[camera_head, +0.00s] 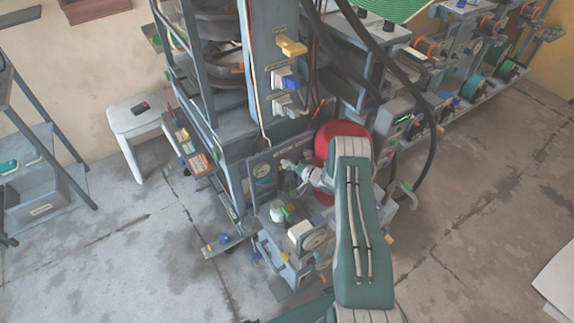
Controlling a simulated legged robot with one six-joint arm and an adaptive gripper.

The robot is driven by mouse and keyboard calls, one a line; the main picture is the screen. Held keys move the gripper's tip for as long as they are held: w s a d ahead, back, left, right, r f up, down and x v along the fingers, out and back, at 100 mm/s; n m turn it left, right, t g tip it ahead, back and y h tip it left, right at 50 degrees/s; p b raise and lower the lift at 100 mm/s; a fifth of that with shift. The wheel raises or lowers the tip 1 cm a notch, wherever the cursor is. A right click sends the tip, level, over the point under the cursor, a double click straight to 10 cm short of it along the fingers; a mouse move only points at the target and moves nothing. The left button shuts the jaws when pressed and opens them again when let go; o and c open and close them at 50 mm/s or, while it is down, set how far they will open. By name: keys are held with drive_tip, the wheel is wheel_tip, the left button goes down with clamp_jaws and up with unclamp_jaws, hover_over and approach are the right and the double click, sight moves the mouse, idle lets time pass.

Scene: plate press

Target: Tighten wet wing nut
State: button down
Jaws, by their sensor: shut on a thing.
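My gripper (288,164) is at the lower front of the grey plate press (262,62), just right of a round gauge (263,171). It is shut on a small part there, at the place of the wing nut. The wing nut itself is too small and too covered by the fingers to make out, so its turn and wetness cannot be told. My arm reaches in from the lower right and hides part of the press front.
A red round part (331,138) sits close behind my wrist. Black hoses hang to the right. A white stool (137,118) stands left. A yellow handle (291,46) and blue handle (289,80) stick out of the column. The floor at right is mostly clear.

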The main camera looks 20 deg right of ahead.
drive_tip(key=shift+w+d+m, duration=0.1)
drive_tip(key=shift+d+m, duration=0.1)
drive_tip(key=shift+m, duration=0.4)
drive_tip(key=c, duration=0.7)
unclamp_jaws()
drive_tip(key=shift+d, duration=0.1)
wheel_tip(320, 180, up, 10)
drive_tip(key=shift+f, duration=0.15)
